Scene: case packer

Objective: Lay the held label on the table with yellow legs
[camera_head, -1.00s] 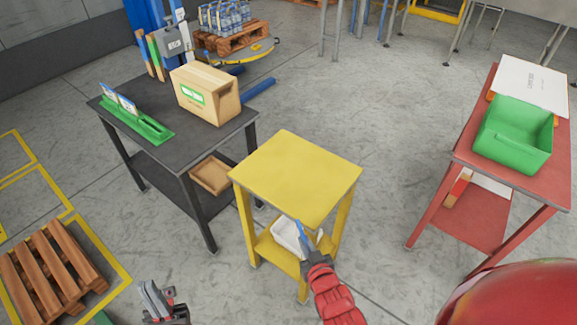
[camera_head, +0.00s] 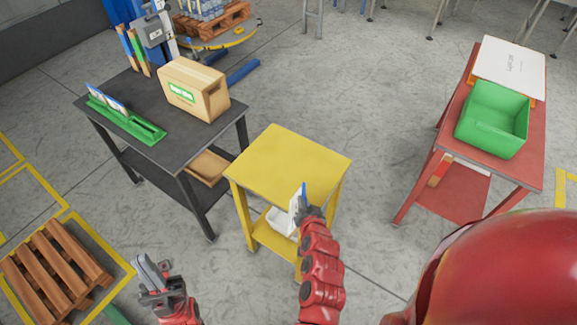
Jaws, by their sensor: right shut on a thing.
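The table with yellow legs (camera_head: 285,160) stands in the middle, with a bare yellow top and a lower shelf. My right gripper (camera_head: 308,207) is at the top's near right edge in the picture, shut on a small white and blue label (camera_head: 298,203). The label is held upright, and the fingers partly hide it. I cannot tell whether it touches the table. My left gripper (camera_head: 152,272) is low at the left, away from the tables, with nothing visible in it; its finger gap is unclear.
A white container (camera_head: 279,222) is on the yellow table's lower shelf. A dark table (camera_head: 165,155) at left holds a carton (camera_head: 192,88) and a green rack (camera_head: 126,122). A red table (camera_head: 458,125) at right holds a green bin (camera_head: 492,118). A pallet (camera_head: 50,268) lies at lower left.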

